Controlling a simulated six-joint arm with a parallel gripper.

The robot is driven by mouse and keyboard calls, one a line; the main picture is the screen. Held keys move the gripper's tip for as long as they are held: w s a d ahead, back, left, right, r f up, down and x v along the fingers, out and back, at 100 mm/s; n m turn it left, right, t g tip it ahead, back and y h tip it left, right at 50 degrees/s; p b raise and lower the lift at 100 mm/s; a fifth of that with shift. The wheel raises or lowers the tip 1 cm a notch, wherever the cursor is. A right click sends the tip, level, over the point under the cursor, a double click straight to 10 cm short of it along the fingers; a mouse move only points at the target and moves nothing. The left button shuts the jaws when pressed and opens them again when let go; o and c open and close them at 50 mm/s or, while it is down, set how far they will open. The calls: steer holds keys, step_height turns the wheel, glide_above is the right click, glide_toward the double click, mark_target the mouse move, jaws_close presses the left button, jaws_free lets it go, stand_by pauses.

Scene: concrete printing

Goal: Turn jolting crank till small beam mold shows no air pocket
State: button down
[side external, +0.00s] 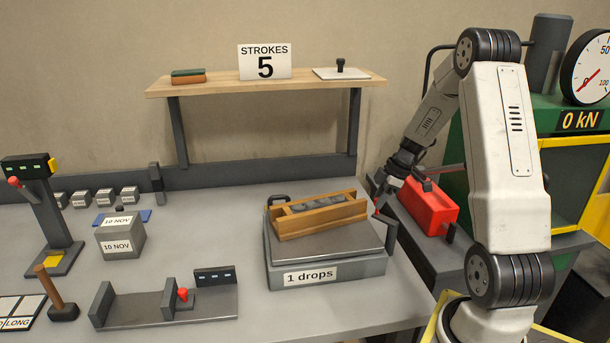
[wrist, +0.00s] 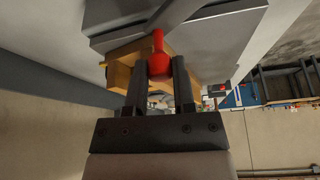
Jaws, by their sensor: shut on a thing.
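The small beam mold (side external: 320,222) is a wooden trough with lumpy grey concrete (side external: 322,204) in it. It sits on the grey jolting table (side external: 325,268), whose front label reads "1 drops". Whether the concrete holds an air pocket is too small to tell. The dark crank (side external: 391,236) is at the table's right side. My gripper (side external: 381,190) is at the crank's upper end. In the wrist view, my gripper (wrist: 161,75) is shut on the red crank knob (wrist: 158,60), between both fingers. The mold's wood (wrist: 122,72) shows behind it.
A red box (side external: 428,207) lies close right of the crank, by the green press (side external: 550,120) reading 0 kN. A shelf (side external: 225,89) behind bears a "STROKES 5" sign (side external: 265,62). A labelled cube (side external: 120,238) and a grey fixture (side external: 165,305) stand left.

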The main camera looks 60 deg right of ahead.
steer(key=shift+s+d+m+g+h, duration=0.8)
steer(key=shift+s+m+h, duration=1.25)
steer(key=shift+m, duration=4.3)
steer(key=shift+s+d+m+g+h, duration=0.35)
steer(key=shift+s+m+g+h, duration=1.6)
steer(key=shift+m, duration=4.4)
steer(key=a+m+g+y, duration=0.3)
steer(key=a+m+y, duration=0.2)
steer(key=m, duration=1.4)
steer(key=a, duration=0.2)
steer(key=shift+a+y, duration=0.3)
steer(key=shift+a, duration=0.05)
